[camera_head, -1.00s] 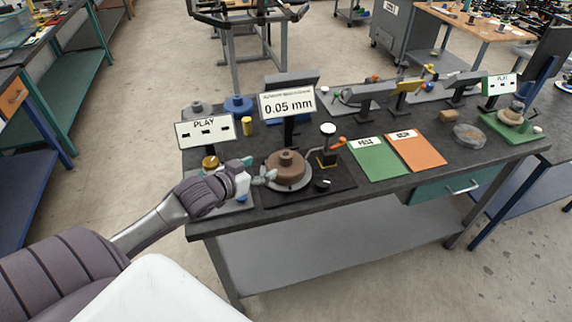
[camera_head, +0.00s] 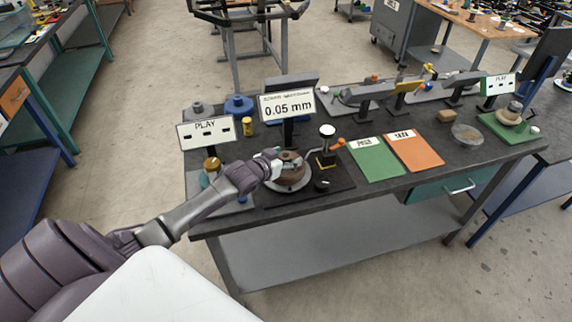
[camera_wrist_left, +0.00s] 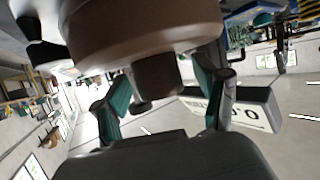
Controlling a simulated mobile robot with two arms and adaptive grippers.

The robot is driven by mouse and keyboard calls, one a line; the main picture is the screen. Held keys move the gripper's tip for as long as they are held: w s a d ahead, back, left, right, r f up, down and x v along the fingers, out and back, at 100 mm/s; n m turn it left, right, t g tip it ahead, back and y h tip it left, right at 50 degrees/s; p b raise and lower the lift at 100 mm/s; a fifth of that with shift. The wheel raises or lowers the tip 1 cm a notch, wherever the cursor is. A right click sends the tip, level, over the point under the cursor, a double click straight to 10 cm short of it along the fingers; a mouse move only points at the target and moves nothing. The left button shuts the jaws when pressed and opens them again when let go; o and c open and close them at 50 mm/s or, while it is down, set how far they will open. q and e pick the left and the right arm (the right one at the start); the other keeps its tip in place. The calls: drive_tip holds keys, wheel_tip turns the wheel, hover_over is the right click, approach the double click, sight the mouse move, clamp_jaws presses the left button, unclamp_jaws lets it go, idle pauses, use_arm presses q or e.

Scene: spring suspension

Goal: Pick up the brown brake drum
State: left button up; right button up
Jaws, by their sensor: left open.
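The brown brake drum (camera_head: 296,171) sits on a round silver plate (camera_head: 289,185) on a dark base on the workbench. My left gripper (camera_head: 284,163) reaches in from the left at the drum's raised hub and partly covers it. In the left wrist view, which looks upside down, the drum (camera_wrist_left: 145,30) fills the top, and its narrower hub (camera_wrist_left: 157,88) points down between the two teal fingers of my gripper (camera_wrist_left: 160,88). The fingers are open, one on each side of the hub, with gaps visible. My right gripper is out of view.
A 0.05 mm display (camera_head: 288,105) stands behind the drum, and a PLAY sign (camera_head: 206,133) stands to its left. A post with an orange knob (camera_head: 338,143) is close on the right. Green (camera_head: 376,160) and orange (camera_head: 415,151) mats lie farther right.

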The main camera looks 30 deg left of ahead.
use_arm(q)
drive_tip(key=shift+s, duration=0.1)
drive_tip(key=shift+c, duration=0.9)
clamp_jaws()
drive_tip(key=shift+r, duration=0.15)
